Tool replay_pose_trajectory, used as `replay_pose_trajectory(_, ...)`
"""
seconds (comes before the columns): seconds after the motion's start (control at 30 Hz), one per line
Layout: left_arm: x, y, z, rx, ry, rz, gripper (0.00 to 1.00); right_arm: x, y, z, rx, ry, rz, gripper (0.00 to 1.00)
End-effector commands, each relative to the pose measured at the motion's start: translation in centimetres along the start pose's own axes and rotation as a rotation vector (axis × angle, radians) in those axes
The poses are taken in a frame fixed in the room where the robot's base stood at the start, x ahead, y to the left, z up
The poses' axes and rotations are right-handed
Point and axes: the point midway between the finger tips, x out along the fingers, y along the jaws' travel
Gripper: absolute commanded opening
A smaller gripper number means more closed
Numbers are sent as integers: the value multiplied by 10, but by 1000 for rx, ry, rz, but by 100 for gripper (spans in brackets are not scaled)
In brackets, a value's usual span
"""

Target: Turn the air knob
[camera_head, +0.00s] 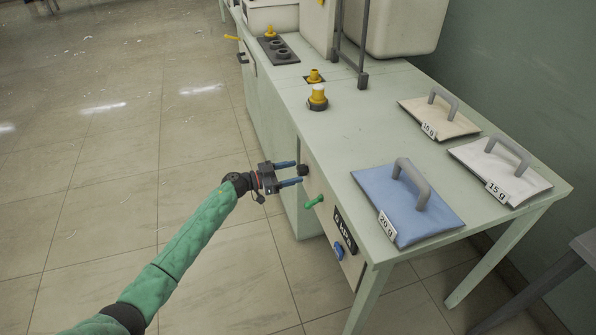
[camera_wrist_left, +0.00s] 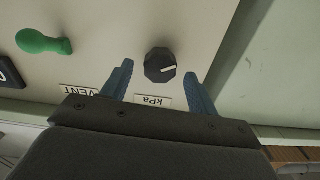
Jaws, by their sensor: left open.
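The air knob appears to be the black faceted knob (camera_wrist_left: 160,66) with a white pointer line, on the pale front panel above a label that reads kPa upside down. In the head view the black knob (camera_head: 302,170) sits on the bench's front face. My left gripper (camera_head: 292,174) is open, with its blue fingertips pointing at the panel. In the left wrist view the fingers (camera_wrist_left: 158,82) stand on either side of the knob with gaps. I cannot tell whether they touch it. My right gripper is not in view.
A green lever (camera_head: 314,201) labelled VENT and a blue knob (camera_head: 339,251) are on the same panel. Blue (camera_head: 372,192) and cream (camera_head: 418,116) weighted pads lie on the bench top (camera_head: 290,97). Yellow-topped fittings (camera_head: 317,97) stand behind. The floor to the left is clear.

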Motion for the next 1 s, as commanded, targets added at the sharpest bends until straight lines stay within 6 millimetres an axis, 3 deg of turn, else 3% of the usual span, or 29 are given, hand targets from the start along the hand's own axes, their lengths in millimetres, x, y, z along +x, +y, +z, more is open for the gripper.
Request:
replay_pose_trajectory(0.2,21,0,0,1,0,0,59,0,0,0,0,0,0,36)
replay_pose_trajectory(0.57,25,0,0,1,0,-1,59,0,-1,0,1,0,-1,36)
replay_pose_trajectory(0.8,25,0,0,1,0,-1,14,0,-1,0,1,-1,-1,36)
replay_pose_trajectory(1.0,25,0,0,10,0,-1,15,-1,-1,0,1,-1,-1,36)
